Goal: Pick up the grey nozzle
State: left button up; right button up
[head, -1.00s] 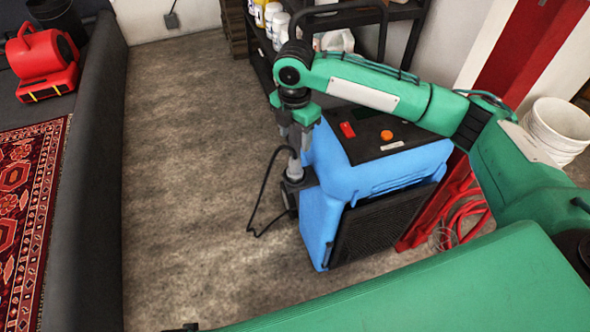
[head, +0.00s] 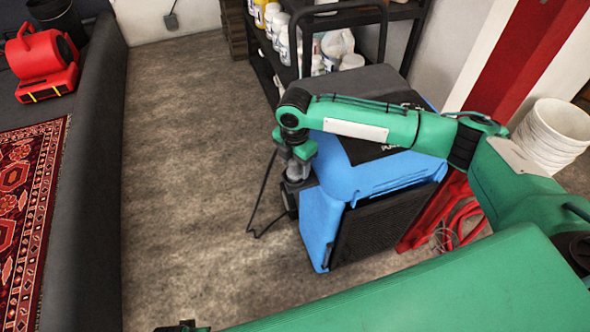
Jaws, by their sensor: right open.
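The right arm reaches in from the right, and the right gripper (head: 297,178) points down at the left side of the blue machine (head: 322,226). Its jaws are open, with the fingers down around or right beside the grey nozzle (head: 294,186). The nozzle is small and mostly hidden by the gripper, so I cannot tell if the fingers touch it. It is upright at a dark holder (head: 291,203) on the machine's side. The left gripper cannot be made out.
A black cable (head: 262,205) hangs left of the machine to the floor. A black shelf cart with bottles (head: 284,45) stands behind it.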

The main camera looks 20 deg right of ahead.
jog(key=shift+r, duration=0.1)
jog(key=c, duration=1.1)
